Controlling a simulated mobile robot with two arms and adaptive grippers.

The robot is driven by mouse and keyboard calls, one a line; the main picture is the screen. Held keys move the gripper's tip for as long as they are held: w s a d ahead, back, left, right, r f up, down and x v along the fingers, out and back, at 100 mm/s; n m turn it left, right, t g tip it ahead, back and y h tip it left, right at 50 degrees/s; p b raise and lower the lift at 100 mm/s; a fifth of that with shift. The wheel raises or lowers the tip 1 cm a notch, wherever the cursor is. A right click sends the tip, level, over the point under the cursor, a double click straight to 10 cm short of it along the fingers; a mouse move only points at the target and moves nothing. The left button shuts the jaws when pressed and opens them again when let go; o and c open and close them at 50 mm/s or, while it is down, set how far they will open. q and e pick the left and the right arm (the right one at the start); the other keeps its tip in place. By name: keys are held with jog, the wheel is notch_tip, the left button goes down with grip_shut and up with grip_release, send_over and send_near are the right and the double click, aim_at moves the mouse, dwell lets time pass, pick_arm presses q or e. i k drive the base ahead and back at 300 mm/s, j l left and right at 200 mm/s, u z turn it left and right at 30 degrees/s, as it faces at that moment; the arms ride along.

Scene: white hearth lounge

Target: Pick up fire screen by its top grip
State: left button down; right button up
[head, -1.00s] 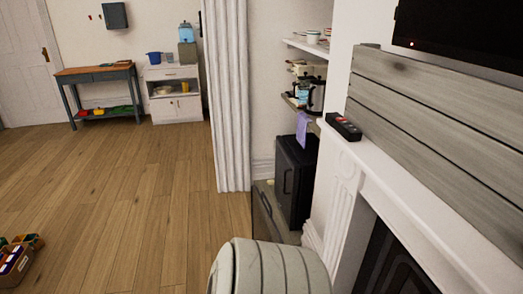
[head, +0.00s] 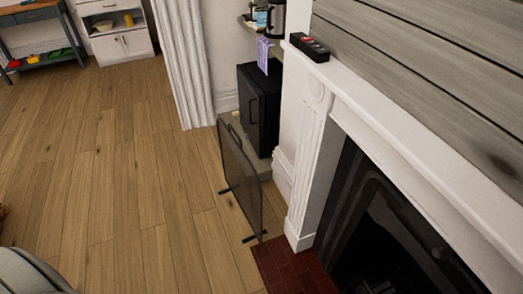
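The fire screen (head: 238,175) stands upright on the wooden floor in the middle of the head view. It is a dark-framed, see-through panel on dark feet, standing left of the fireplace and in front of a black cabinet. Its top edge, with what looks like a small dark grip (head: 232,130), faces up; the grip's shape is too small to make out. Neither of my grippers shows in the head view.
The white fireplace (head: 310,160) with its dark opening fills the right side, with a brick hearth (head: 290,270) on the floor. A black mini-fridge-like cabinet (head: 259,108) stands behind the screen. A grey rounded seat (head: 30,272) is at bottom left. The wooden floor (head: 130,180) left of the screen is clear.

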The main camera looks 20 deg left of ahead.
aim_at(241, 178)
jog(key=u, duration=0.9)
jog(key=i+j+z, duration=0.1)
jog(key=z, duration=0.4)
jog(key=i+j+z, duration=0.1)
jog(key=z, duration=0.35)
jog(key=i+j+z, duration=0.3)
jog(key=j, duration=0.45)
jog(key=j+z, duration=0.3)
jog(key=j, duration=0.4)
jog(key=j+z, duration=0.35)
jog(key=j, duration=0.45)
jog(key=i, duration=0.05)
